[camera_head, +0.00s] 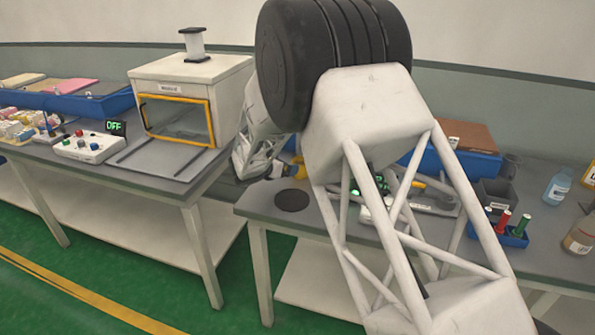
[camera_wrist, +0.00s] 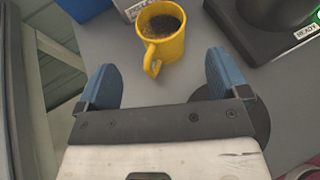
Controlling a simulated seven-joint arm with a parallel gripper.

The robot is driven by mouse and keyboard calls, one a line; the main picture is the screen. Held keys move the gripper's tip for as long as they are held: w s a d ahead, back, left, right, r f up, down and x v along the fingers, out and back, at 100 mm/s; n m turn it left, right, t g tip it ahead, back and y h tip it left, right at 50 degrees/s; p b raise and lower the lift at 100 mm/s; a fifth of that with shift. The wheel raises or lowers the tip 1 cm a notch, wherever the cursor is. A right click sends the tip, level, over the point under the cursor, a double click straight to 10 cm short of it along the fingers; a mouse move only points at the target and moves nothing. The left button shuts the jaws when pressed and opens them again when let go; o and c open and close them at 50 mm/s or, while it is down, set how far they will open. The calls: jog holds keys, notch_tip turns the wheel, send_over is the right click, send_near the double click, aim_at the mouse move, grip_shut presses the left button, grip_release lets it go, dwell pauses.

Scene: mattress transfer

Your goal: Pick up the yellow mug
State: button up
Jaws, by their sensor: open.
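The yellow mug (camera_wrist: 164,45) stands upright on the grey table in the wrist view, with dark contents inside. Its handle points toward my gripper (camera_wrist: 160,82). My gripper is open, with one blue finger to the left and one to the right; the mug is just beyond and between the fingertips, with nothing held. In the head view only a small yellow part of the mug (camera_head: 299,172) shows beside my gripper (camera_head: 278,172); my arm hides much of that area.
A dark round disc (camera_head: 292,200) lies near the table's front left corner. A black device (camera_wrist: 262,25) stands right of the mug, and a grey box (camera_wrist: 134,8) is behind it. A blue tray with several coloured-handled items (camera_head: 508,236) is farther right.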

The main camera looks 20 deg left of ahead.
aim_at(297, 161)
jog(key=shift+w, duration=0.1)
jog(key=shift+x, duration=1.2)
jog(key=shift+d, duration=0.1)
jog(key=shift+x, duration=2.6)
jog(key=shift+r, duration=0.1)
jog(key=shift+c, duration=0.4)
jog(key=c, duration=1.1)
jog(key=shift+o, duration=0.2)
jog(key=shift+r, duration=0.35)
